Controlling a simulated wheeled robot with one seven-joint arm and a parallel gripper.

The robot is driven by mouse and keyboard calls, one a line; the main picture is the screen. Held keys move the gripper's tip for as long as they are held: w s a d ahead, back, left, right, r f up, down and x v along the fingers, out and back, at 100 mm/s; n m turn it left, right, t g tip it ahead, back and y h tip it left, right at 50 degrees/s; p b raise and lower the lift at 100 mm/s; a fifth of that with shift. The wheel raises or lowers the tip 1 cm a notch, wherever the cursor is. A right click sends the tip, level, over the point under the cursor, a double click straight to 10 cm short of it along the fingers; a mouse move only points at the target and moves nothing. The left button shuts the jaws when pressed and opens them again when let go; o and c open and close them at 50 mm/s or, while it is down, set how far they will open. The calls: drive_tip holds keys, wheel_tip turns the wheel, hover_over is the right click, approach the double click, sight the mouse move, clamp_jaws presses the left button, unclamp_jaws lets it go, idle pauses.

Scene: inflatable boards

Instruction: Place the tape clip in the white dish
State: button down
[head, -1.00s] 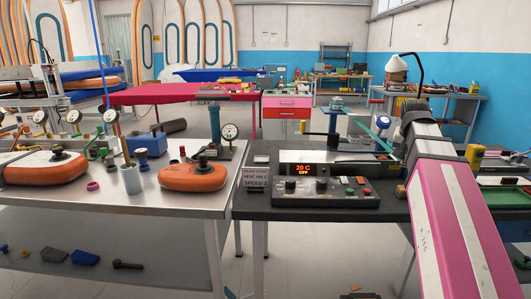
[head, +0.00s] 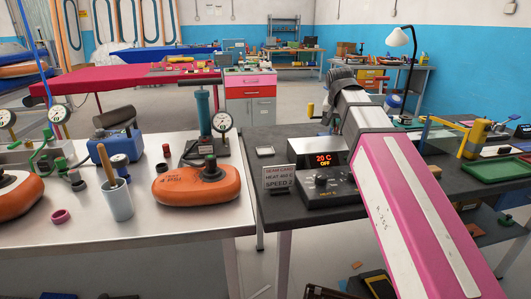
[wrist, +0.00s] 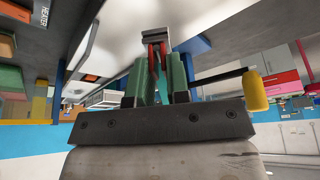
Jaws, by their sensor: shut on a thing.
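In the wrist view my gripper (wrist: 158,68) has its green fingers closed on a small grey and red piece (wrist: 155,36), which looks like the tape clip. The piece sticks out past the fingertips. In the head view my gripper and the clip are hidden behind my pink and grey arm. A small pale square dish (head: 265,151) lies on the dark bench, left of the heater control box; it looks like the white dish. I cannot tell the clip's height above the bench.
The control box (head: 325,180) and a speed card (head: 278,178) stand at the dark bench's front edge. A yellow-handled lever (head: 310,110) rises beside my arm.

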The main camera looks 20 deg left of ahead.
drive_tip(key=shift+n+y, duration=0.3)
drive_tip(key=shift+n, duration=0.3)
drive_tip(key=s+a, duration=0.1)
drive_tip(key=a, duration=0.3)
drive_tip(key=s+a, duration=0.2)
drive_tip(key=a, duration=0.2)
drive_tip(key=s+a, duration=0.1)
drive_tip(key=a, duration=0.4)
drive_tip(key=shift+s, duration=0.35)
drive_tip(key=s+a+n, duration=0.1)
drive_tip(key=s+a, duration=0.7)
drive_tip(key=a, duration=0.5)
drive_tip(key=w+f, duration=0.2)
drive_tip(key=w, duration=0.1)
drive_tip(key=w+f, duration=0.2)
drive_tip(key=w, duration=0.2)
drive_tip(key=w+f, duration=0.2)
drive_tip(key=w, duration=0.2)
drive_tip(key=shift+w+a+f, duration=0.25)
drive_tip(key=shift+a+f, duration=0.05)
drive_tip(key=shift+a, duration=0.05)
drive_tip(key=shift+w+f, duration=0.1)
drive_tip(key=shift+f, duration=2)
drive_tip(key=shift+f, duration=0.15)
drive_tip(key=c, duration=1.1)
unclamp_jaws()
